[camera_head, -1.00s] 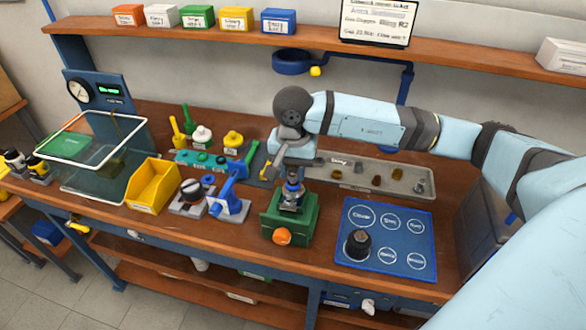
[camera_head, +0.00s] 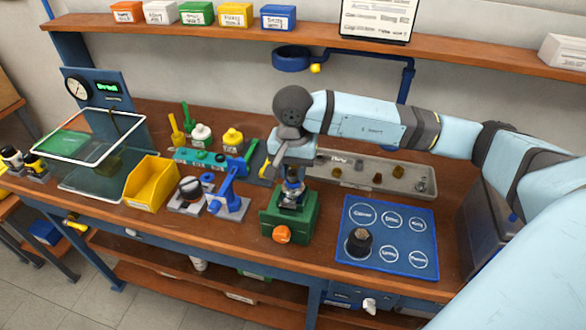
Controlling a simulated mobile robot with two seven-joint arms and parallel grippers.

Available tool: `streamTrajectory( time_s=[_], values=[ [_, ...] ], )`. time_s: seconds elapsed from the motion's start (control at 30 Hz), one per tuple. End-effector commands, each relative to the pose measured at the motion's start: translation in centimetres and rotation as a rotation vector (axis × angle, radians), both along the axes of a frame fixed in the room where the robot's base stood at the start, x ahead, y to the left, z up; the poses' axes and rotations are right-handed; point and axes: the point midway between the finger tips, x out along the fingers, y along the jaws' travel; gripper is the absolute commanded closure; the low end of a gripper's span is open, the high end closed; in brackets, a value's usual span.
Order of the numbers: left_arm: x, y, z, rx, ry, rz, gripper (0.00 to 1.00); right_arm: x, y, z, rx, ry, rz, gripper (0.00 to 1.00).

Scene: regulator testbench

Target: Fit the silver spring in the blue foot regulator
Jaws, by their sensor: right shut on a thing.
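A regulator with a blue lower part (camera_head: 291,199) stands upright in the green vise (camera_head: 289,226) at the front middle of the bench. My right gripper (camera_head: 292,178) points down right over it. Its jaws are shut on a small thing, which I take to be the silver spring. The fingers and the regulator's top hide most of it, so I cannot tell whether it sits inside the regulator or just above. My left gripper is not in view.
A blue mat (camera_head: 388,238) with labelled circles lies to the right, a black cap (camera_head: 359,243) on it. Behind is a grey parts tray (camera_head: 380,175) with several small parts. A blue hand press (camera_head: 229,203) and a yellow bin (camera_head: 152,182) stand to the left.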

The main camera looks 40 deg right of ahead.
Motion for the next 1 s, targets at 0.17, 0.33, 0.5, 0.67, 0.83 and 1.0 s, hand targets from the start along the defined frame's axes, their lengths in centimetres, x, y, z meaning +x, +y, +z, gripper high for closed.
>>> streamTrajectory(
  time_s=[0.17,0.33,0.5,0.67,0.83,1.0],
  values=[
    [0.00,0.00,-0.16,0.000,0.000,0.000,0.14,0.01,-0.01,-0.09,0.000,0.000,0.000,0.92],
    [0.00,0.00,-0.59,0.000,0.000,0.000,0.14,0.01,-0.01,-0.27,-0.001,-0.001,0.000,0.92],
    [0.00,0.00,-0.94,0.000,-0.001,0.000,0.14,0.01,-0.01,-0.37,-0.001,-0.001,0.000,0.92],
    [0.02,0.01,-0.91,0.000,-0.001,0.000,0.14,0.00,-0.01,-0.31,0.000,0.000,0.000,0.92],
    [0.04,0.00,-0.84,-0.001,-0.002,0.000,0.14,0.00,-0.01,-0.30,0.000,0.000,0.000,0.92],
    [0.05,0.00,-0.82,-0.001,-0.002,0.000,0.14,0.00,-0.01,-0.30,0.000,0.000,0.000,0.40]
  ],
)
